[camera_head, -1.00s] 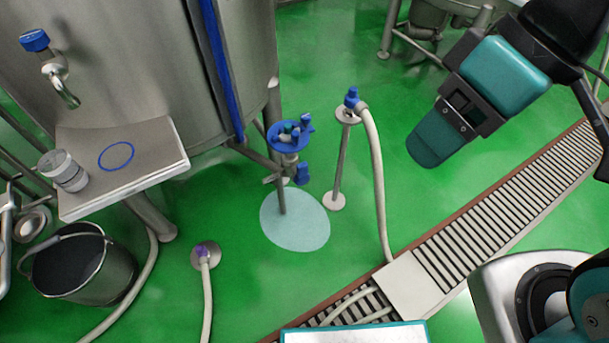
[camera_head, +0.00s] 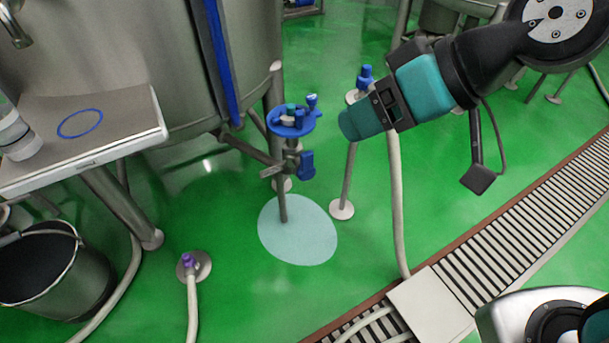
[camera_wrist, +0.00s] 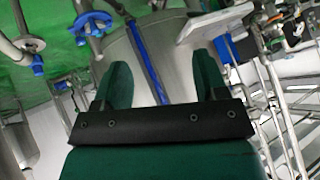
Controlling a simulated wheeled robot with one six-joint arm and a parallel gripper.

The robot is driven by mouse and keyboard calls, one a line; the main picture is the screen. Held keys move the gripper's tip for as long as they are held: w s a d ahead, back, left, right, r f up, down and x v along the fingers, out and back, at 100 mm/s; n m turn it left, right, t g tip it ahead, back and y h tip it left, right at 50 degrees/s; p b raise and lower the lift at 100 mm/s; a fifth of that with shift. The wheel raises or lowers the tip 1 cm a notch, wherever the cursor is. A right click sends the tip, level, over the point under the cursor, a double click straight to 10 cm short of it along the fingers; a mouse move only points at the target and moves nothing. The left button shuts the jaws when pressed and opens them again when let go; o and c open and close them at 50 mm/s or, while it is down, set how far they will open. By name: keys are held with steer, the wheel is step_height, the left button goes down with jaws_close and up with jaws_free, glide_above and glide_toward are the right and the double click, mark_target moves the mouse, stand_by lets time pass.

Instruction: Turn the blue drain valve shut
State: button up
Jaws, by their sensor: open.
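A blue valve handle (camera_head: 307,164) sits on a steel fitting on a post below the blue dish, beside the tank. It appears to hang roughly upright. A second blue fitting (camera_head: 366,77) tops the hose post to the right; I cannot tell for certain which is the drain valve. My gripper (camera_head: 350,124) is in the air, pointing left, in front of the hose post and right of the dish, apart from the handle. In the wrist view my gripper (camera_wrist: 163,82) is open with nothing between its fingers. Blue handles (camera_wrist: 37,64) show at the left there.
The blue dish (camera_head: 275,122) holds several small coloured things. The steel tank (camera_head: 120,50) stands behind left, with a shelf (camera_head: 110,145) carrying a jar (camera_head: 16,135). A bucket (camera_head: 85,285), a purple-topped hose fitting (camera_head: 188,262) and a floor grating (camera_head: 500,225) surround clear green floor.

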steer(key=w+a+f+t+y+b, duration=0.1)
steer(key=w+f+t+b, duration=0.25)
steer(key=f+b, duration=0.6)
steer(key=w+a+f+t+y+b, duration=0.15)
steer(key=w+f+b, duration=0.35)
steer(key=f+b, duration=0.5)
steer(key=m+t+h+b, duration=0.25)
steer(key=t+b, duration=0.45)
steer(key=b, duration=1)
glide_toward(309, 159)
steer(key=p+x, duration=0.2)
steer(key=p, duration=0.2)
steer(key=p+x, duration=0.3)
steer(key=p, duration=0.1)
steer(key=p+x, duration=0.3)
steer(key=p, duration=0.1)
steer(key=shift+r, duration=0.3)
steer(key=shift+f+p+x, duration=0.15)
steer(key=shift+p+x, duration=0.25)
steer(key=shift+x, duration=0.8)
steer(key=shift+f+p+x, duration=0.15)
steer(key=shift+p+x, duration=0.25)
steer(key=shift+x, duration=0.85)
jaws_close()
